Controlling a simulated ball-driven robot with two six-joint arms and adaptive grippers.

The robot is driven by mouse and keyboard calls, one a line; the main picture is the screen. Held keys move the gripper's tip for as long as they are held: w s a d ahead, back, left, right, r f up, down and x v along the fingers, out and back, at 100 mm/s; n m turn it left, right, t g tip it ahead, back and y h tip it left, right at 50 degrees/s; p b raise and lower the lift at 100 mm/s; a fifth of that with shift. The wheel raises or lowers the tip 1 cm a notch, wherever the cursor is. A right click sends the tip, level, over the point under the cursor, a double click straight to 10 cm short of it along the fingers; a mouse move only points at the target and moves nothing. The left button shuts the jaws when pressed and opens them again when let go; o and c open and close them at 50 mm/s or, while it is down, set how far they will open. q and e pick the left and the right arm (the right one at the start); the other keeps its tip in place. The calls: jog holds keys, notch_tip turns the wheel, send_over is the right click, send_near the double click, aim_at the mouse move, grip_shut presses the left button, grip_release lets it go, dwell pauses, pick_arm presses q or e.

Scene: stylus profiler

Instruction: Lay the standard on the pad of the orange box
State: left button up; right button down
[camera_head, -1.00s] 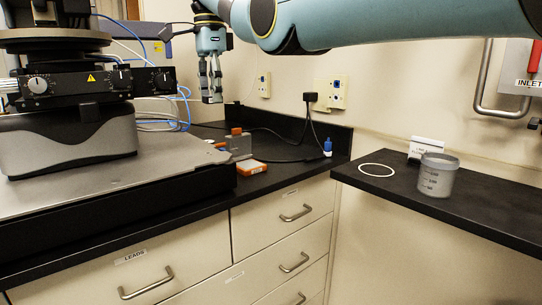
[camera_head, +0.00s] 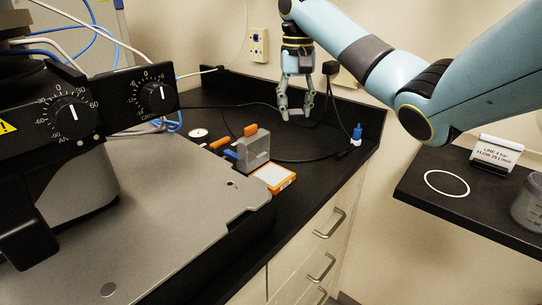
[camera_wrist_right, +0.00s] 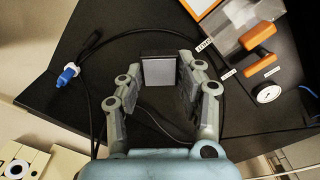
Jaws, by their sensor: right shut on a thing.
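The standard looks like a small square plate with a pale grey face and dark edges (camera_wrist_right: 158,71). It sits between the fingers of my right gripper (camera_wrist_right: 153,93) in the right wrist view, and the gripper is shut on it. In the head view my right gripper (camera_head: 296,114) points down over the back of the black counter; the plate is hard to make out there. The orange box (camera_head: 273,178), with a pale pad on top, lies on the counter nearer the front, left of and apart from the gripper. Its orange corner shows at the top of the wrist view (camera_wrist_right: 203,8). My left gripper is out of view.
A grey block with orange handles (camera_head: 254,150) stands right behind the orange box. A small round dial (camera_head: 198,133) lies beyond it. Black cables and a blue-capped plug (camera_head: 357,132) lie at right. The profiler's grey base plate (camera_head: 165,215) fills the left.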

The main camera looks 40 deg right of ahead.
jog(key=s+a+n+p, duration=0.3)
jog(key=s+n, duration=0.5)
jog(key=s, duration=0.3)
send_over(271, 174)
jog(key=shift+n, duration=0.3)
notch_tip(271, 174, down, 6)
jog(key=shift+f+b, duration=0.1)
jog(key=shift+b, duration=0.25)
jog(key=shift+f, duration=0.15)
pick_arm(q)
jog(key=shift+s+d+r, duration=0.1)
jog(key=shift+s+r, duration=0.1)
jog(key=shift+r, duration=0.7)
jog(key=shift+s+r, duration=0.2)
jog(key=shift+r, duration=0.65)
pick_arm(e)
jog(key=shift+f, duration=1.9)
jog(key=c, duration=0.9)
grip_release()
jog(key=shift+f, duration=0.1)
jog(key=shift+o, duration=0.2)
